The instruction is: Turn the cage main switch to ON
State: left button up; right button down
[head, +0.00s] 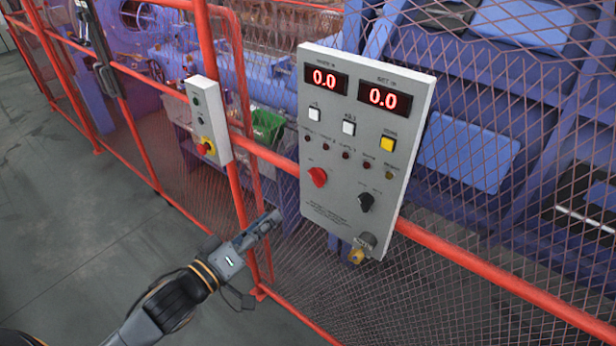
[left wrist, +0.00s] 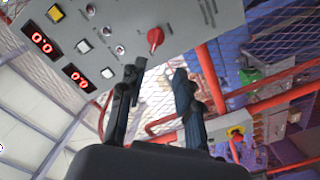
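A grey control panel (head: 352,225) hangs on the red fence rail, with two red displays reading 0.0. It carries a red rotary knob (head: 318,177) and a black knob (head: 366,202); their labels are too small to read. The red knob also shows in the left wrist view (left wrist: 156,38). A smaller grey box (head: 209,118) to the left has a red knob on yellow (head: 207,147). My left gripper (head: 274,220) is below and left of the panel, apart from it. In the left wrist view its fingers (left wrist: 160,71) are spread and empty. My right gripper is not seen.
Red fence rails (head: 500,279) and wire mesh run behind and below the panel, with blue machinery behind. Grey floor (head: 70,210) is clear at the left.

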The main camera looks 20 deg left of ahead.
aim_at(313, 180)
pick_arm(q)
jog(key=p+x, duration=0.1)
jog(key=x, duration=0.3)
jog(key=p+x, duration=0.2)
jog(key=x, duration=0.2)
jog(key=r+p+x, duration=0.1)
jog(key=x, duration=0.4)
jog(key=shift+d+p, duration=0.2)
jog(key=shift+p, duration=0.2)
jog(key=shift+w+d+f, duration=0.15)
jog(key=shift+w, duration=0.25)
grip_shut()
